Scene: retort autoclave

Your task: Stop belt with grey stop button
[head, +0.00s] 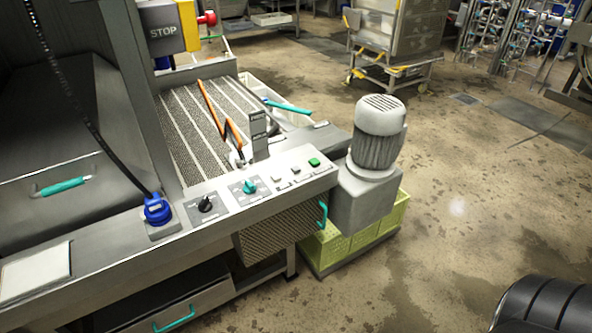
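The sloping control panel (262,190) runs along the front of the machine. Near its right end are a green button (314,162) and, to its left, small pale grey buttons (295,169); their labels are too small to read. Further left are a teal knob (249,187) and a black knob (206,204). The dark ribbed belt (185,125) with pale stripes lies behind the panel; I cannot tell whether it is running. A grey STOP plate (163,31) is on a yellow box above. Neither gripper is in the head view, and nothing touches the panel.
A grey motor (378,135) stands at the panel's right end, above green crates (330,246). A blue knob (157,210) is left of the knobs. A red button (207,18) projects from the yellow box. The wet floor at right is open.

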